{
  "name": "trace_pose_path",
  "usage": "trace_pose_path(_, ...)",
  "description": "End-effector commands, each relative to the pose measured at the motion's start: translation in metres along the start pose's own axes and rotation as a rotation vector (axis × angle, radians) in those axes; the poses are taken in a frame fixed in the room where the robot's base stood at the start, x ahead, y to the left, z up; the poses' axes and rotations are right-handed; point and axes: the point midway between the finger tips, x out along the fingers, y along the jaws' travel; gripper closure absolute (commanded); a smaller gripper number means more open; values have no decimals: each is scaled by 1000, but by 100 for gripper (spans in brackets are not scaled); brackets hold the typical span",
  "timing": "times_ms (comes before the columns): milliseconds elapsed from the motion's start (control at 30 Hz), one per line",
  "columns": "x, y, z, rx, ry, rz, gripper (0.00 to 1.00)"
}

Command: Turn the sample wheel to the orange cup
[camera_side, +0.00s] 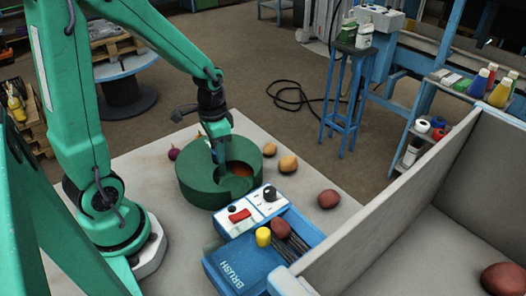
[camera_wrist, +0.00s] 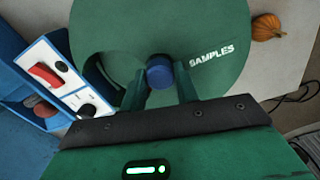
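The sample wheel (camera_side: 195,185) is a round green drum on the pale table, and its lid reads SAMPLES in the wrist view (camera_wrist: 115,25). A cut-out in the lid shows orange-brown inside (camera_side: 241,169) in the side view; I cannot tell what cup that is. A blue knob (camera_wrist: 160,72) stands at the lid's middle. My gripper (camera_wrist: 160,76) is over the wheel, with one finger on each side of the knob. I cannot tell whether the fingers press on it. In the side view, my gripper (camera_side: 218,155) points down at the lid and hides most of the knob.
A blue brush box (camera_side: 240,265) and a white control panel (camera_side: 252,211) with a red switch stand close in front of the wheel. Potatoes (camera_side: 288,164) and onions lie around it. A large grey bin (camera_side: 425,225) fills the right side.

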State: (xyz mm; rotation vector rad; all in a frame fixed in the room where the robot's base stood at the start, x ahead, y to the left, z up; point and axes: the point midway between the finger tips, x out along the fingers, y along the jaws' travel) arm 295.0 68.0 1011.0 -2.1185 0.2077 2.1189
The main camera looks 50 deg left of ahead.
Motion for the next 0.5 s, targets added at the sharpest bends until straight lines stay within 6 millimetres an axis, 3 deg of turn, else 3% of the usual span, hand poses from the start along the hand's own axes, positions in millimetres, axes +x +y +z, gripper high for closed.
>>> trace_pose_path(500,-1,0,0,66,0,0,100)
